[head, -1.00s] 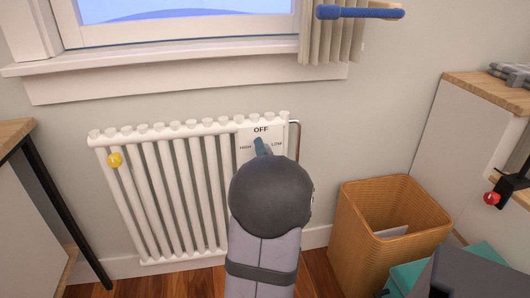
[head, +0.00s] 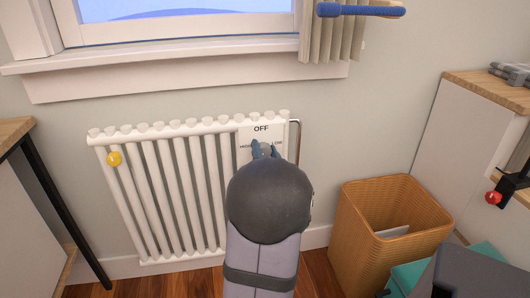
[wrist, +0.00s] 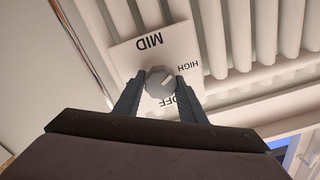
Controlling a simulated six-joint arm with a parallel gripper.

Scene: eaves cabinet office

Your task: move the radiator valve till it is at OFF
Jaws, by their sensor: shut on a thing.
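The radiator valve (wrist: 158,84) is a grey round knob with a white mark, set on a white label plate (wrist: 128,58). In the wrist view the plate reads MID, HIGH and OFF; the OFF text (wrist: 172,104) is partly covered. The knob's white mark points roughly toward HIGH. My gripper (wrist: 161,84) has one dark finger on each side of the knob and is shut on it. In the head view my gripper (head: 265,148) is at the plate below the word OFF, its fingers partly covering HIGH and LOW; the knob is mostly hidden there.
The white ribbed radiator (head: 170,190) fills the wall left of the plate, with a yellow round tag (head: 114,159) on it. A metal pipe (head: 298,140) runs right of the plate. A wicker bin (head: 385,230) stands to the right on the floor. The window sill (head: 180,72) is above.

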